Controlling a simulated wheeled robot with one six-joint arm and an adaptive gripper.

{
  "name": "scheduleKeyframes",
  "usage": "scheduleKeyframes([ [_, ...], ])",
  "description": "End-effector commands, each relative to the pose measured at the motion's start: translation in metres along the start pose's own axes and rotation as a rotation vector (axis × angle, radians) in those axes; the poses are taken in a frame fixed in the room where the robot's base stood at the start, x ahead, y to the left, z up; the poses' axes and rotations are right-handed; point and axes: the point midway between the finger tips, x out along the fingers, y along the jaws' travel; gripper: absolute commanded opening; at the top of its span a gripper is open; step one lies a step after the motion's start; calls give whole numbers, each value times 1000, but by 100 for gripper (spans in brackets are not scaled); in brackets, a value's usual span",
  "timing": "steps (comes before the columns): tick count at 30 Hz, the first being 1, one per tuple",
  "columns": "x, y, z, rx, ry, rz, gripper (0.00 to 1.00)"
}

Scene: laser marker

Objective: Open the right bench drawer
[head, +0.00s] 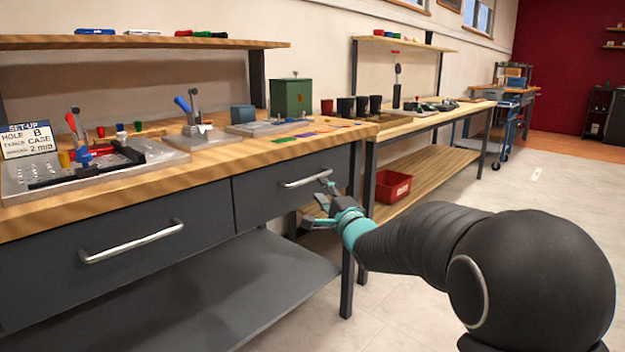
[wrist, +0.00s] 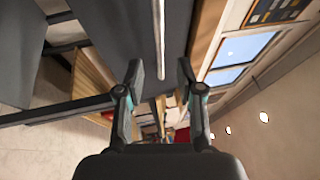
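The right bench drawer (head: 260,192) is a dark grey front under the wooden bench top, and it looks closed. Its pale metal bar handle (head: 305,178) runs along the front and shows in the wrist view as an upright bar (wrist: 158,40). My gripper (head: 322,193) is at the right end of this handle in the head view. In the wrist view my gripper (wrist: 160,72) has its two fingers apart, with the handle's line running between them. Whether either finger touches the handle cannot be told.
The left drawer (head: 110,255) with its own handle (head: 132,242) is closed. A bench leg (head: 347,285) stands below my gripper. A grey lower shelf (head: 220,290) is under the drawers. A red bin (head: 393,187) sits under the neighbouring bench. Floor at the right is clear.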

Motion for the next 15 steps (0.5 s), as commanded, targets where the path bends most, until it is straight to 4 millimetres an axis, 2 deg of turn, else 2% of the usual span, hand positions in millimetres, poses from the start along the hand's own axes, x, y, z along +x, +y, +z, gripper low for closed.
scheduleKeyframes([
  [6,40,0,1,0,-1,0,37],
  [15,68,0,0,0,0,1,37],
])
